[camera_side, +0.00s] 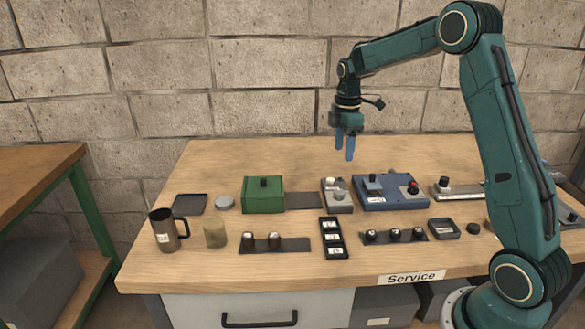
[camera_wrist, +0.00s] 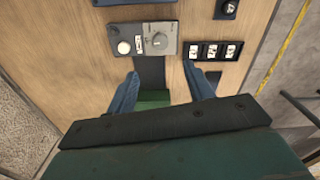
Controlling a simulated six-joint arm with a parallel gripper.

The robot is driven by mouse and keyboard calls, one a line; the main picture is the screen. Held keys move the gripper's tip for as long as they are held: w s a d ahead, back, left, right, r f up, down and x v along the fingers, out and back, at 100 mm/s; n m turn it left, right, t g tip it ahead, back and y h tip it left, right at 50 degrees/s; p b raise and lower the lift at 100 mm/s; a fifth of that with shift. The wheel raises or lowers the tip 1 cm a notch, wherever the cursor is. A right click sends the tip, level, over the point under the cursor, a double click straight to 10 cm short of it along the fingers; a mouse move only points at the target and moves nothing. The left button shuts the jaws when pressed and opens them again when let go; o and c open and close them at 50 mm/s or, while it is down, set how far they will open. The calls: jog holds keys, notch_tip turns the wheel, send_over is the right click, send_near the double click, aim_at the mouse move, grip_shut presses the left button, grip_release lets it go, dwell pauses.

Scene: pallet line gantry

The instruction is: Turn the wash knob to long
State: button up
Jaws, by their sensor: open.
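A small grey control box (camera_side: 343,208) stands mid-table, just left of the blue box. It carries a round grey dial, which seems to be the wash knob, and a pale round button. In the wrist view the box (camera_wrist: 137,29) lies ahead of my fingers, with the dial (camera_wrist: 158,41) on its right and the pale button (camera_wrist: 123,47) on its left. The dial's markings are too small to read, so I cannot tell its setting. My gripper (camera_side: 344,151) is open and empty, well above the table behind the box; its fingers show in the wrist view (camera_wrist: 164,90).
A green box (camera_side: 263,197) stands left of the control box, with a dark strip between them. A blue box (camera_side: 390,194) with a red button is close on the right. A black labelled tray (camera_side: 333,252) lies in front. A mug (camera_side: 164,232) stands far left.

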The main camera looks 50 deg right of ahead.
aim_at(340, 191)
notch_tip(340, 191, down, 13)
jog(key=shift+f, duration=0.15)
dwell(0.5)
jog(key=c, duration=1)
